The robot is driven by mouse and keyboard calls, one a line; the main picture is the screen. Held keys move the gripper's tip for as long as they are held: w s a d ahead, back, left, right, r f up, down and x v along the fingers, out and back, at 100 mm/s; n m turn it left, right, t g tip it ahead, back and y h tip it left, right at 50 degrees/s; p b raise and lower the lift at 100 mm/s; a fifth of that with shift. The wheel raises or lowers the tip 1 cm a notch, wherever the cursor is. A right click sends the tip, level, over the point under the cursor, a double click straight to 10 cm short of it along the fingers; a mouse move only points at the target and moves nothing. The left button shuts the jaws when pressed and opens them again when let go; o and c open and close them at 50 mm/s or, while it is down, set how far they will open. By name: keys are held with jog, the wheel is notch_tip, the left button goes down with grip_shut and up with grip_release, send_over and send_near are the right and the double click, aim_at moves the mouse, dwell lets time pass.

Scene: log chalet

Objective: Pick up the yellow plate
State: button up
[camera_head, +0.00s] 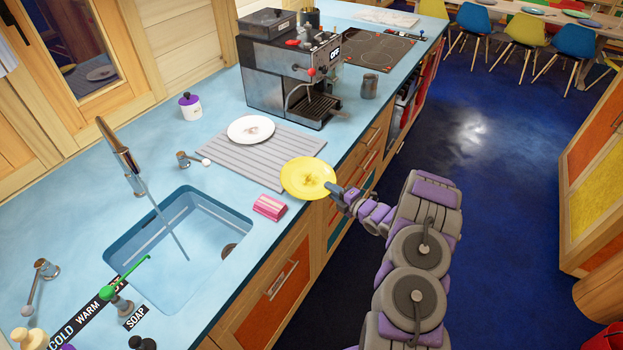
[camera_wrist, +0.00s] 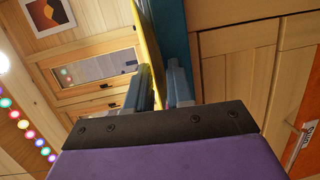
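The yellow plate (camera_head: 308,176) lies at the front edge of the blue counter, with its rim reaching over the edge. Brown marks show on its middle. My gripper (camera_head: 338,193) is at the plate's right rim, in front of the counter. In the wrist view the plate (camera_wrist: 151,45) is seen edge-on, and its yellow rim fills the narrow gap between the two fingers of my gripper (camera_wrist: 160,88). The fingers look shut on the rim. The plate is close to the counter edge (camera_wrist: 172,35); a clear lift off the counter does not show.
A white plate (camera_head: 250,129) lies on the grey drying mat (camera_head: 232,155) behind. A pink sponge (camera_head: 269,207) is left of the yellow plate, near the sink (camera_head: 180,245). A coffee machine (camera_head: 290,75) stands behind. The blue floor (camera_head: 500,200) to the right is clear.

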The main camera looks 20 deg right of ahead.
jog(key=shift+a, duration=0.5)
jog(key=c, duration=0.3)
jog(key=shift+a+r, duration=0.1)
jog(key=shift+a, duration=0.5)
grip_shut()
